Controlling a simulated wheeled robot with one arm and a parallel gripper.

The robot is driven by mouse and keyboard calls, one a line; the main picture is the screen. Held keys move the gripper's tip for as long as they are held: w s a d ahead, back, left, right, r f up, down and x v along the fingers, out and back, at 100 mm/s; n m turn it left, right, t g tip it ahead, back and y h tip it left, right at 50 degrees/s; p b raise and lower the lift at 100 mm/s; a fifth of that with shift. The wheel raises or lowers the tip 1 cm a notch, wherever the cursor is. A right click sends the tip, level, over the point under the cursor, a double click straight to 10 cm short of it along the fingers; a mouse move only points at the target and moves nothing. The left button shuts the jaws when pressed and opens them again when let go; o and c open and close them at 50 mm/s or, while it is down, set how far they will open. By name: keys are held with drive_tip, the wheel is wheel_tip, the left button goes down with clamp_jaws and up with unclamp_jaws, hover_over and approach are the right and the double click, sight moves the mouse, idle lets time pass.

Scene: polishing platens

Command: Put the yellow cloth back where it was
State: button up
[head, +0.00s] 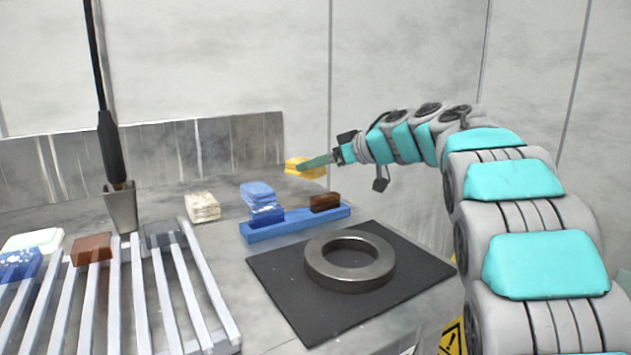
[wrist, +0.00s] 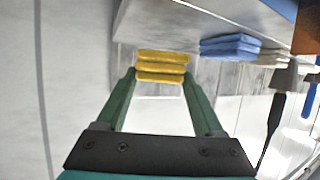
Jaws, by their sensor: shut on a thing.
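The yellow cloth (head: 303,168) is a small folded stack at the back of the bench, near the right end of the metal backsplash. My gripper (head: 318,162) reaches it from the right and is shut on it. In the wrist view the cloth (wrist: 161,66) sits between the two green fingertips (wrist: 160,76), its folded layers facing me. I cannot tell whether the cloth touches the bench or is held above it.
A cream cloth stack (head: 202,208) lies left of the holder. A steel ring (head: 350,262) rests on a black mat (head: 275,285) in front. A slatted rack (head: 115,310) with several blocks is at left, near a metal cup (head: 122,208) with a black-handled tool.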

sight(321, 176)
drive_tip(key=shift+f+b, duration=0.35)
drive_tip(key=shift+f, duration=1.5)
drive_tip(key=shift+f, duration=0.1)
drive_tip(key=o, duration=1.4)
drive_tip(key=shift+c, duration=0.2)
drive_tip(key=v, duration=1.2)
